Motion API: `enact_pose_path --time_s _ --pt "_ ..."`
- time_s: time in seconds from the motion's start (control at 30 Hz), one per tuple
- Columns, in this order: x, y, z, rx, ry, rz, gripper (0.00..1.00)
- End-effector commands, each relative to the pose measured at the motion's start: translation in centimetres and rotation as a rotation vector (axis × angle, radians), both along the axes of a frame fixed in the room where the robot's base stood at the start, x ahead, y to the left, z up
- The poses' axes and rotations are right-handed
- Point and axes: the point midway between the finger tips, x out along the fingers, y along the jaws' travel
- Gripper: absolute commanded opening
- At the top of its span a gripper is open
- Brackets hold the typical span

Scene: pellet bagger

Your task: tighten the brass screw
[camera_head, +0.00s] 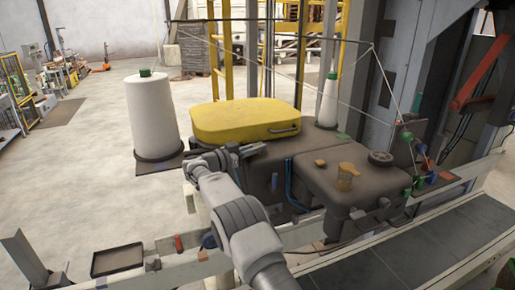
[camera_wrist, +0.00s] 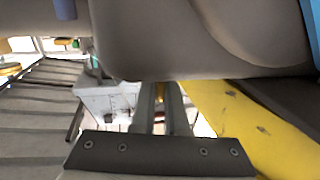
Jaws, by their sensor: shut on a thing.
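In the wrist view my gripper's two grey fingers (camera_wrist: 165,105) point up at the machine's underside or side, close together. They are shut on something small. A sliver of yellow-brass colour shows by the fingers, and I take it for the brass screw, but its head and seat are hidden.
A brass-coloured fitting (camera_head: 346,176) and a black knob (camera_head: 381,158) stand on the machine top. White thread cones stand at left (camera_head: 155,118) and behind (camera_head: 328,101). Thin rods and threads cross above. A black tray (camera_head: 117,260) lies at lower left. Open floor lies at left.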

Motion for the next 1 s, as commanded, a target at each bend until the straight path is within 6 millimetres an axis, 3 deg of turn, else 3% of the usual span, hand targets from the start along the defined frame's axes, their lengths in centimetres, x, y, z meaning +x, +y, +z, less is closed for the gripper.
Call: enact_pose_path --time_s 0.07,0.1,0.27,0.67,1.0 --pt "0.0 -0.1 0.1 -0.003 -0.002 -0.001 0.0" --pt "0.0 -0.1 0.1 -0.003 -0.003 -0.001 0.13" --pt "0.0 -0.1 0.1 -0.002 -0.003 -0.001 0.41" --pt "-0.4 0.6 0.0 0.0 -0.001 0.002 0.41" --pt "-4.7 6.4 -0.1 0.0 -0.002 0.005 0.41"
